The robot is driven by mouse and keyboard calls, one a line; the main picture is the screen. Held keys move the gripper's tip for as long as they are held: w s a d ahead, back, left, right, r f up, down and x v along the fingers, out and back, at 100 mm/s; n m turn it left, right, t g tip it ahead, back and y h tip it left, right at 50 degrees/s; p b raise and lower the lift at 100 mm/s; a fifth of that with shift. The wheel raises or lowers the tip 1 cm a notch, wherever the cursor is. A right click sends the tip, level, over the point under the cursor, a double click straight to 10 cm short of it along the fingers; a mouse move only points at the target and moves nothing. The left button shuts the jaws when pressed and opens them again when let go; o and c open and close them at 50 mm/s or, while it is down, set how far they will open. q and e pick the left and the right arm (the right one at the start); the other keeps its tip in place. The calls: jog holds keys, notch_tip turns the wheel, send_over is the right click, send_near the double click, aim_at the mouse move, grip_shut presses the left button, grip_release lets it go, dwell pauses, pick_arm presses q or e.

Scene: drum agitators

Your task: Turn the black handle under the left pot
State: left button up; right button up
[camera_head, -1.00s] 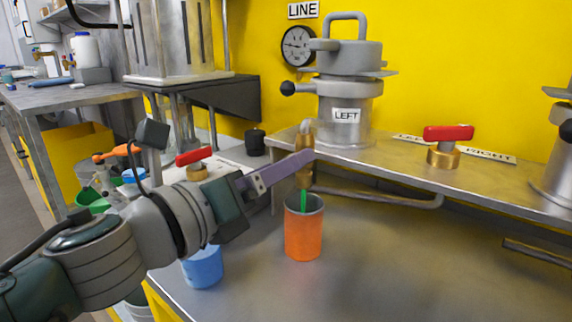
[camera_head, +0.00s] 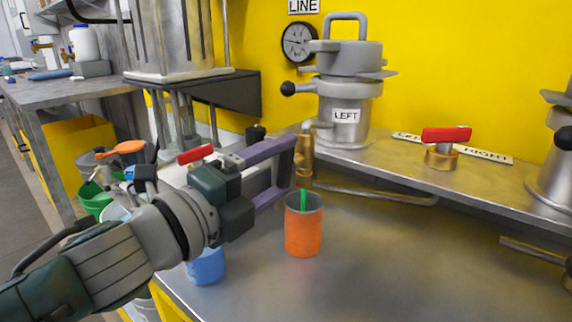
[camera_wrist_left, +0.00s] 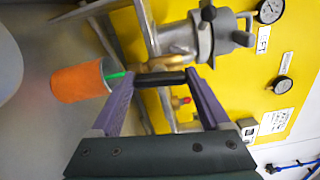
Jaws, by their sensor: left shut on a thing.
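The left pot (camera_head: 345,110) is a grey metal vessel labelled LEFT on the steel shelf. A brass valve (camera_head: 304,160) hangs below its spout; it also shows in the left wrist view (camera_wrist_left: 150,63). My left gripper (camera_head: 286,168), with purple fingers, is beside this valve. In the left wrist view the black handle (camera_wrist_left: 161,79) lies crosswise between the fingertips, and the gripper (camera_wrist_left: 160,82) is shut on it. My right gripper is not in view.
An orange cup (camera_head: 303,232) stands below the valve, with a green streak running into it. A blue cup (camera_head: 206,265) stands partly behind my arm. A red-handled brass valve (camera_head: 446,146) sits on the shelf at right. The table's middle is clear.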

pick_arm(q)
jog(key=shift+n, duration=0.7)
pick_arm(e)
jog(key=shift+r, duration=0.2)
pick_arm(q)
jog(key=o, duration=1.2)
jog(key=shift+s+a+p, duration=0.2)
jog(key=shift+s+p, duration=0.05)
jog(key=shift+p, duration=0.05)
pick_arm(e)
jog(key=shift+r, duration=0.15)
pick_arm(q)
jog(key=p+v, duration=0.1)
jog(key=v, duration=0.8)
jog(key=shift+s+a, duration=0.1)
jog(key=shift+s, duration=0.05)
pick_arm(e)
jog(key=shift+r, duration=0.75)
